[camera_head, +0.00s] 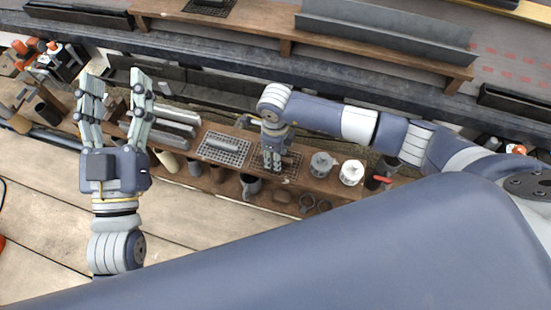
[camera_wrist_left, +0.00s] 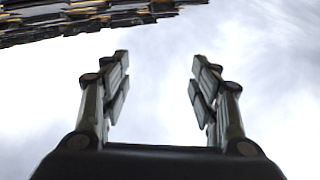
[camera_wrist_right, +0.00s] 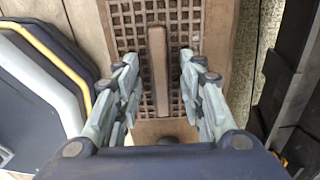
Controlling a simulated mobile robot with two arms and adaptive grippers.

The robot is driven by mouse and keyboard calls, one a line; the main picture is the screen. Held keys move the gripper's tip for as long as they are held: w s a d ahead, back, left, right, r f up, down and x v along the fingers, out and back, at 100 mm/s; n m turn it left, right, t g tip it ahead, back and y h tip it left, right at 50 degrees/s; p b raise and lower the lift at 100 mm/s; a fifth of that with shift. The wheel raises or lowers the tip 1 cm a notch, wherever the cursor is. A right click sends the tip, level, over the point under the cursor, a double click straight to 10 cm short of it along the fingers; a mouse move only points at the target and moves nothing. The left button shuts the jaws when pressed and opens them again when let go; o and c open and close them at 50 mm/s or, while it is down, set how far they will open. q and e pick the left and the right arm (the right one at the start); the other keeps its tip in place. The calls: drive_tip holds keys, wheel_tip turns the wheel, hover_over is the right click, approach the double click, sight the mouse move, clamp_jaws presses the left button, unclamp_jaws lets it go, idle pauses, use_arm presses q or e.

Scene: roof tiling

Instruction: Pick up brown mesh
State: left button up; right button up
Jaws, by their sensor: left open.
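The brown mesh (camera_wrist_right: 188,18) is a grid plate with a brown bar handle (camera_wrist_right: 158,70) along its middle, seen in the right wrist view. In the head view it lies on the brown shelf (camera_head: 333,183), partly hidden by my right gripper (camera_head: 272,165); a part of the mesh (camera_head: 291,163) shows to the right. My right gripper (camera_wrist_right: 158,62) is open over the mesh, its fingers on either side of the handle, with gaps to it. My left gripper (camera_head: 114,78) is open and empty, raised at the left; the left wrist view (camera_wrist_left: 160,58) shows sky between its fingers.
A grey mesh (camera_head: 222,149) with a grey handle lies just left of the brown one. Grey cups, a dark mug (camera_head: 250,186) and white-topped cans (camera_head: 351,171) stand close by on the shelf. A long brown plank (camera_head: 345,52) with a grey channel (camera_head: 390,30) runs behind.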

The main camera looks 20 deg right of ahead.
drive_tip(key=shift+c, duration=0.6)
clamp_jaws()
